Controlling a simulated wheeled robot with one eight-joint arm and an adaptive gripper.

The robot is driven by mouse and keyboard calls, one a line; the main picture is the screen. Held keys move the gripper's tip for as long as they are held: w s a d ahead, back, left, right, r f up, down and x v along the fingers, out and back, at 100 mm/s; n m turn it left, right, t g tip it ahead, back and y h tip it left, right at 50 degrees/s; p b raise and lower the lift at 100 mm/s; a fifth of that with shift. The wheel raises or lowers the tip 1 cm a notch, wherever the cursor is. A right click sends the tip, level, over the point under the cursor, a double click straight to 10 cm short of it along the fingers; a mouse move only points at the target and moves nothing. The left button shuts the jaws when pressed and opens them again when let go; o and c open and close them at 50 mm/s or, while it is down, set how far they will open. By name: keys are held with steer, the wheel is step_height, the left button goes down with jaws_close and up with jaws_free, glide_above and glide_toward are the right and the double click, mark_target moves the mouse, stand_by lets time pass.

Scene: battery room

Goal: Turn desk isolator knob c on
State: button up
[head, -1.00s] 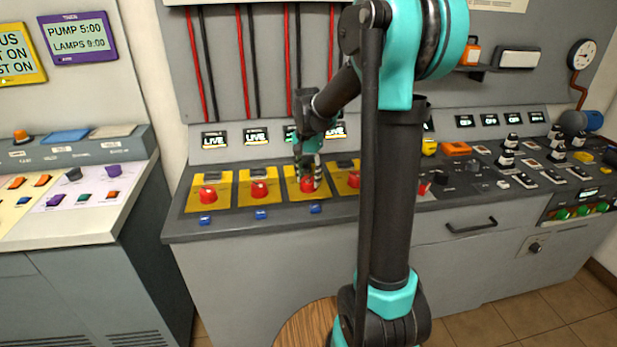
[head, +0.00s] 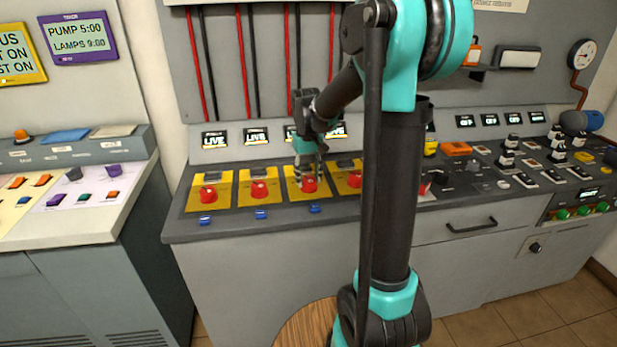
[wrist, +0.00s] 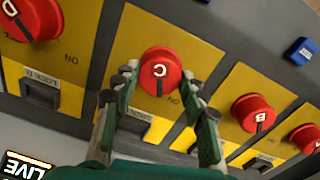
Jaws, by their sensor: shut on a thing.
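Red knob C (wrist: 160,70) sits on its yellow plate (wrist: 130,45) on the sloping desk. It is the third red knob from the left in the head view (head: 309,186). My gripper (wrist: 161,78) has one finger on each side of the knob and is shut on it; it also shows in the head view (head: 308,172), reaching down from above. The letter C and a dark mark below it, pointing down in the wrist view, show on the knob face. The display above knob C is mostly hidden behind my gripper.
Red knob B (wrist: 253,113) and red knob D (wrist: 38,15) flank knob C closely on like yellow plates. Knob A (head: 208,194) is at the far left. A blue button (head: 314,209) sits in front of knob C. Upright LIVE displays (head: 214,139) stand behind the row.

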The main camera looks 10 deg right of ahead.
mark_target(308, 180)
steer(key=shift+n, duration=2.1)
steer(key=o, duration=1.2)
steer(key=shift+c, duration=0.2)
step_height(308, 180, up, 12)
steer(key=shift+s+a, duration=0.15)
